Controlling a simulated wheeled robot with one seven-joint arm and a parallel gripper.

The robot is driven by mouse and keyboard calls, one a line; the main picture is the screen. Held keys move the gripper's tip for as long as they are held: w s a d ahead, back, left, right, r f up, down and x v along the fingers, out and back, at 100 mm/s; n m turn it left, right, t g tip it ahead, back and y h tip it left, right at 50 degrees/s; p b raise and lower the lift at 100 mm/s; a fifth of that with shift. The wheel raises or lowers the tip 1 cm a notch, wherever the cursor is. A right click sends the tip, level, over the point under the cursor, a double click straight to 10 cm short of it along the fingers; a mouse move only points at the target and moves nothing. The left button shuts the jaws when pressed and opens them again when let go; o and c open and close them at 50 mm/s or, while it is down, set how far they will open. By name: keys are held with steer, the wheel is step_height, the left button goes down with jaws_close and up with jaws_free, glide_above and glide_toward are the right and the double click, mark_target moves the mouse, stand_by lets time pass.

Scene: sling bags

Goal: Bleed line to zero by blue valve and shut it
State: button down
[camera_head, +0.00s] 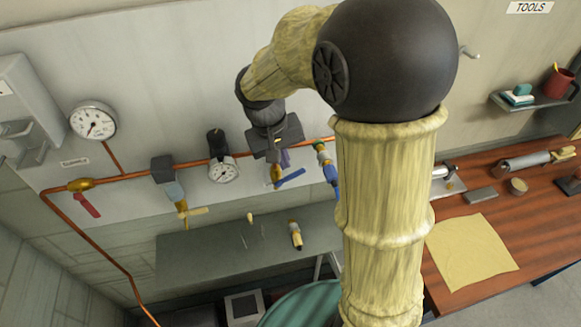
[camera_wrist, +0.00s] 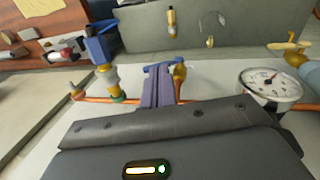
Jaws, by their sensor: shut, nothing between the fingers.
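The blue valve handle (camera_head: 290,178) sits on a brass body on the copper pipe. It extends right from the body, slanting slightly up. In the wrist view, the handle (camera_wrist: 160,65) lies just beyond my gripper's fingertips, with the brass body (camera_wrist: 179,76) to their right. My gripper (camera_head: 285,160) is shut and empty at the valve; its purple-grey fingers (camera_wrist: 158,80) point at the handle. I cannot tell whether they touch it. The small gauge (camera_head: 223,169) is left of the valve and also shows in the wrist view (camera_wrist: 268,85); its reading is too small to tell.
A larger gauge (camera_head: 94,121) and a red-handled valve (camera_head: 87,204) are at the left. A yellow-handled valve (camera_head: 187,211) hangs below the pipe. A blue-and-brass fitting (camera_head: 326,165) is close right of my gripper. A grey shelf (camera_head: 200,262) lies below.

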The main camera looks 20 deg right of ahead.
steer(key=w+a+r+h, duration=0.2)
steer(key=w+r, duration=0.1)
steer(key=w, duration=0.2)
steer(key=shift+w+a+r+m+h+b, duration=0.2)
steer(key=shift+a+r+m+h+b, duration=0.15)
steer(key=shift+a+m+h, duration=0.05)
steer(key=shift+f, duration=0.1)
steer(key=p, duration=0.4)
glide_toward(296, 172)
steer(key=x, duration=0.7)
steer(key=shift+w, duration=0.1)
